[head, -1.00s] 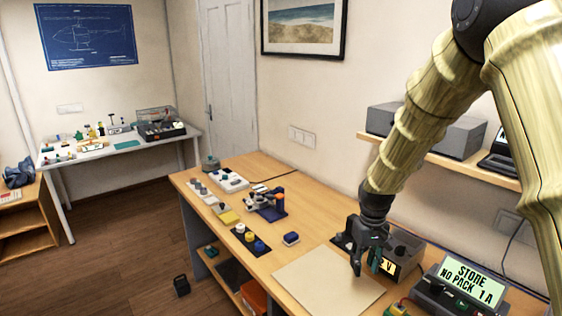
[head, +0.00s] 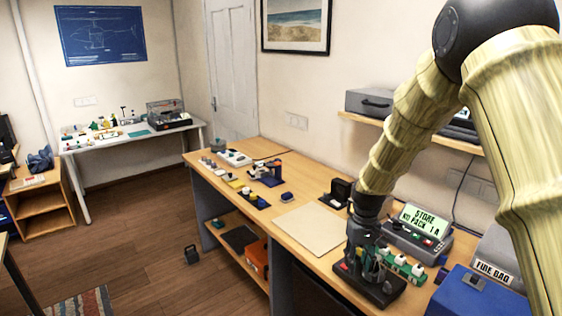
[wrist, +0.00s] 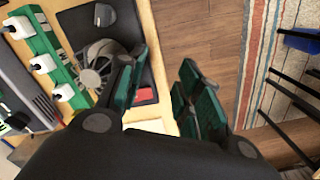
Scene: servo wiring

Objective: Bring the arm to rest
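My gripper (head: 368,278) hangs pointing down over a black tray (head: 392,294) at the front edge of the wooden bench. In the wrist view my gripper (wrist: 165,80) has its two teal-padded fingers apart, with nothing seen between them. A grey round, finned part (wrist: 98,62) lies on the black tray beside the left finger. A red piece (wrist: 147,123) shows past the finger bases. I cannot tell whether the fingers touch anything.
A green strip with white blocks (head: 403,263) and a display box reading "STORE NO PACK 1 A" (head: 418,232) stand close by. A beige mat (head: 308,229) lies clear to the left.

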